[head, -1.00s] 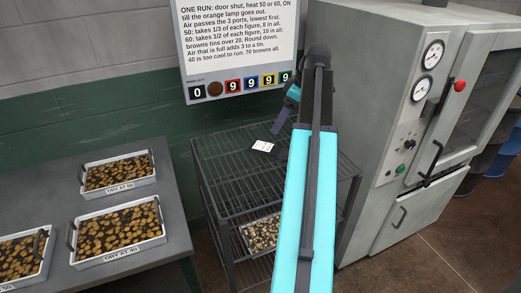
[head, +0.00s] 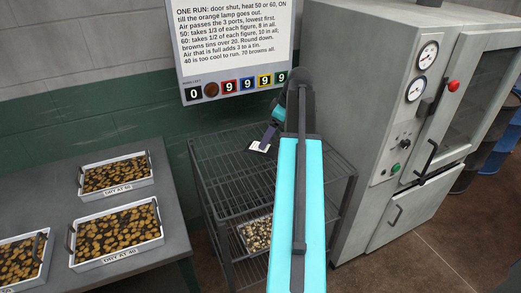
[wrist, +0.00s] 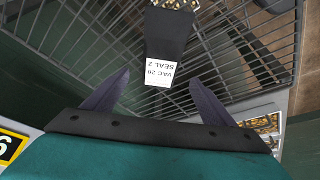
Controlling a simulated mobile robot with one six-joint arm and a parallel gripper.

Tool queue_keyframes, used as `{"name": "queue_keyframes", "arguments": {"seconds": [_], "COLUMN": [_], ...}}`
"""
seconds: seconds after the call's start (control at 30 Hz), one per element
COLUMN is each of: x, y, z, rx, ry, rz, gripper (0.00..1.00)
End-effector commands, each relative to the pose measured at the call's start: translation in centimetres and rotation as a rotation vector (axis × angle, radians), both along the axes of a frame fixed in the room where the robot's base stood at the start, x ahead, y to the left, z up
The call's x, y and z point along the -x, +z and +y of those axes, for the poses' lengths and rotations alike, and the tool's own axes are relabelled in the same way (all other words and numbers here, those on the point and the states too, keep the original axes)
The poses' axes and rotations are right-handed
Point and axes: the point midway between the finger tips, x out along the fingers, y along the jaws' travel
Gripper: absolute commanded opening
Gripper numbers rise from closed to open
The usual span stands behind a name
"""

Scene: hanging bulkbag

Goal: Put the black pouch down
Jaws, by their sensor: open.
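In the head view my gripper (head: 268,133) is just above the label.
A grey oven (head: 385,130) stands close on the right of the rack. A tray of pale pieces (head: 256,235) sits on a lower shelf. A grey table (head: 45,190) on the left holds several trays. A sign board (head: 235,45) hangs behind. The top shelf's left part is clear.

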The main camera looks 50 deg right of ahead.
Motion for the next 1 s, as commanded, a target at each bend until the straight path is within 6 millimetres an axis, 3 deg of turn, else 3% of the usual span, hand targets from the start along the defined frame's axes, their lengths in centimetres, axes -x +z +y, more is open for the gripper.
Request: {"name": "queue_keyframes", "arguments": {"seconds": [0.67, 1.0], "x": [-0.5, -1.5], "y": [-1.3, -3.8], "z": [0.3, 0.8], "rx": [0.000, -0.001], "ry": [0.001, 0.003], "rz": [0.000, 0.002], "gripper": [0.78, 0.78]}}
